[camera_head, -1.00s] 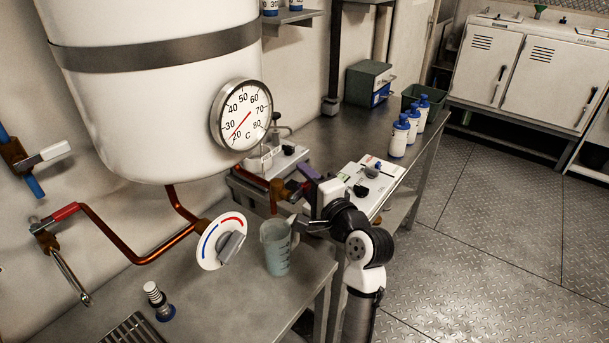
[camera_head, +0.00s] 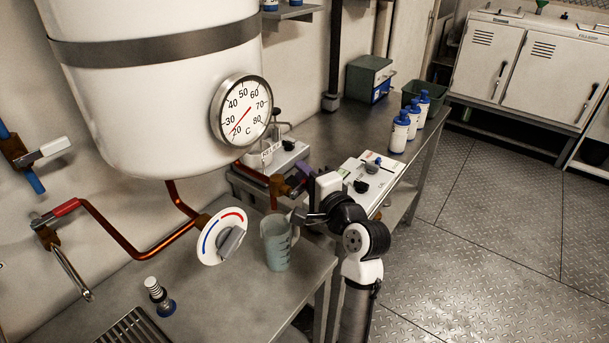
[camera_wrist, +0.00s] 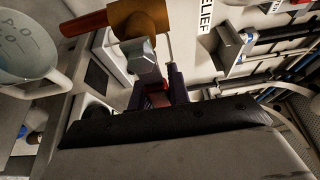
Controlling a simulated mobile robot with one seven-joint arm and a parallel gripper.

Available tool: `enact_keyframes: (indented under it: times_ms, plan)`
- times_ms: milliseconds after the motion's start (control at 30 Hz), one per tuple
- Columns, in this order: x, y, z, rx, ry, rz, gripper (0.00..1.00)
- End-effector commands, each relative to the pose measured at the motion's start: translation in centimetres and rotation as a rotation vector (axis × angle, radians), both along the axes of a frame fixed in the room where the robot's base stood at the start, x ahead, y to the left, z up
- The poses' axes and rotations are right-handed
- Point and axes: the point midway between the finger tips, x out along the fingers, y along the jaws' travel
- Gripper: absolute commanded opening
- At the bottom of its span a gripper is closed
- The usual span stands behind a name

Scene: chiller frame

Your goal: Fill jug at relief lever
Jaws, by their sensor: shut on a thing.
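The translucent blue-grey jug (camera_head: 277,245) stands upright on the steel counter, below the brass relief valve (camera_head: 276,188). Its rim and handle show at the left of the wrist view (camera_wrist: 30,75). I cannot tell how much liquid is in it. My gripper (camera_head: 303,178) is at the valve, above and right of the jug, apart from it. In the wrist view its purple fingers (camera_wrist: 160,92) are shut on the red relief lever (camera_wrist: 158,97), which is mostly hidden between them. The valve's brass body (camera_wrist: 143,18) shows above it.
A white tank with a dial thermometer (camera_head: 242,111) hangs above the counter. A red-and-blue dial knob (camera_head: 222,237) is left of the jug. A red-handled lever (camera_head: 62,211) is farther left. Several blue-capped bottles (camera_head: 400,131) stand on the back bench. Floor at right is clear.

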Motion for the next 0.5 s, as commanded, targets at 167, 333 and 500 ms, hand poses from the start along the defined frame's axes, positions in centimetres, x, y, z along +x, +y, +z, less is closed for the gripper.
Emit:
enact_keyframes:
  times_ms: [167, 333, 500]
  plan:
    - [-0.1, 0.1, 0.3, -0.086, -0.122, 0.001, 0.0]
    - [-0.2, 0.2, 1.3, -0.175, -0.244, 0.001, 0.0]
    - [-0.3, 0.2, 2.0, -0.214, -0.295, -0.001, 0.0]
